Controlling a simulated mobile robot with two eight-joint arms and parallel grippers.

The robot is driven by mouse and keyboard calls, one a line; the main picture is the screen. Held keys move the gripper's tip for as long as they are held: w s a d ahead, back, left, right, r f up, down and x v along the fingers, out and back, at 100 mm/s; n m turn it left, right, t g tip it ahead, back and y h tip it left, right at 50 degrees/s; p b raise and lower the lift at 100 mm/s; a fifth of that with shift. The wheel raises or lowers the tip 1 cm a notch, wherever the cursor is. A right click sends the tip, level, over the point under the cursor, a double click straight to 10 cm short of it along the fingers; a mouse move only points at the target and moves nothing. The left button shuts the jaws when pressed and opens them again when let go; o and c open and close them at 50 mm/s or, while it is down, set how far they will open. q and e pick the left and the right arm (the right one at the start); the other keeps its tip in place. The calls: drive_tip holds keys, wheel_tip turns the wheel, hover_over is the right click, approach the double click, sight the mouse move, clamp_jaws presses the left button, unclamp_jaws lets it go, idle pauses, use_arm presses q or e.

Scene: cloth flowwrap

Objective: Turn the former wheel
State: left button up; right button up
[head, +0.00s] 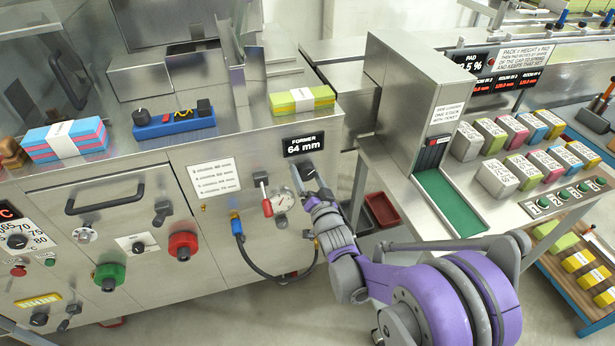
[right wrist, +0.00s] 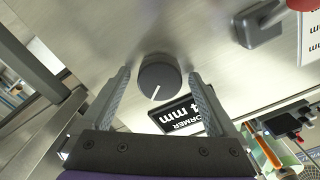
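The former wheel is a dark round knob (head: 308,170) with a white pointer line, on the steel front panel just below the black display (head: 303,145) reading "FORMER 64 mm". The knob also shows in the right wrist view (right wrist: 160,84), its line pointing toward the display (right wrist: 186,116). My right gripper (head: 316,186) is at the knob. In the right wrist view its two fingers (right wrist: 158,80) stand open on either side of the knob, with a small gap showing on each side. I cannot tell how deep the fingertips reach along it. My left gripper is not in view.
A dark hose (head: 262,270) hangs below. Green (head: 110,275) and red (head: 183,245) knobs are further left. A steel table with a green chute (head: 450,203) stands to the right.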

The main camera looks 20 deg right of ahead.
drive_tip(key=c, duration=1.2)
drive_tip(key=shift+n, duration=0.3)
